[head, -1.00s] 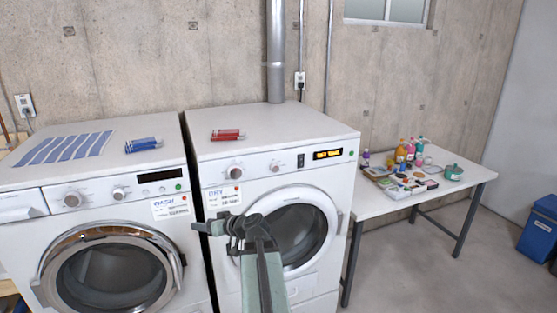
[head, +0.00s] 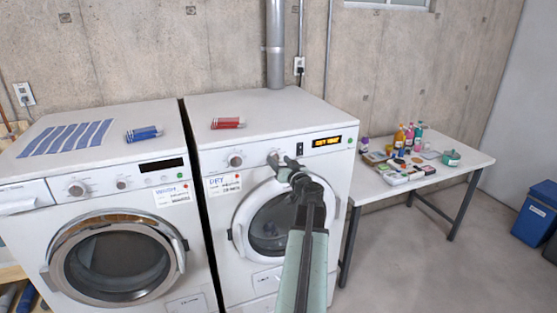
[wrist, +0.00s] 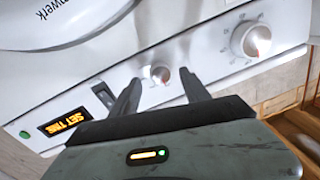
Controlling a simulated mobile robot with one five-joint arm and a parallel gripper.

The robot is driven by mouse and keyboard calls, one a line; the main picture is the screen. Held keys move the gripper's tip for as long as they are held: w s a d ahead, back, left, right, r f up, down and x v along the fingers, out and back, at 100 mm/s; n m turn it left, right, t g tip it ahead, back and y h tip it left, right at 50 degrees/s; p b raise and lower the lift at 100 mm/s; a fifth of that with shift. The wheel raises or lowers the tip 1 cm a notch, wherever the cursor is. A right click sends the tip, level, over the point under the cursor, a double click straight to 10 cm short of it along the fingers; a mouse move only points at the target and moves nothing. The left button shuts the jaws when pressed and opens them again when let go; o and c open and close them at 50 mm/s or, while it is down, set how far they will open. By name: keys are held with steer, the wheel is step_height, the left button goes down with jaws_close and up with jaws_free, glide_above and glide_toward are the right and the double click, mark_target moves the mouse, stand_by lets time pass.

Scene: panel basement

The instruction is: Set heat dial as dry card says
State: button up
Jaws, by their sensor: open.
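The dryer (head: 215,150) is the right white machine. Its white DRY card (head: 222,185) is left of the door; its small lines are too blurred to read. A large dial (head: 236,160) sits on the panel's left, with a smaller dial (head: 273,157) to its right. The wrist view shows the large dial (wrist: 250,40) with a reddish mark, and the smaller dial (wrist: 160,74), reddish at its face, beyond and between my fingertips. My gripper (head: 285,166) is open and empty at the panel, in front of the smaller dial. Contact cannot be told.
The lit display (head: 327,142) seems to read SET TIME in the wrist view (wrist: 68,122). A dark switch (wrist: 103,95) lies between display and small dial. The washer (head: 120,200) stands left. A table (head: 440,177) with bottles and boxes stands right, with open floor beyond.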

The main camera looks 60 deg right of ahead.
steer(key=shift+x, duration=0.8)
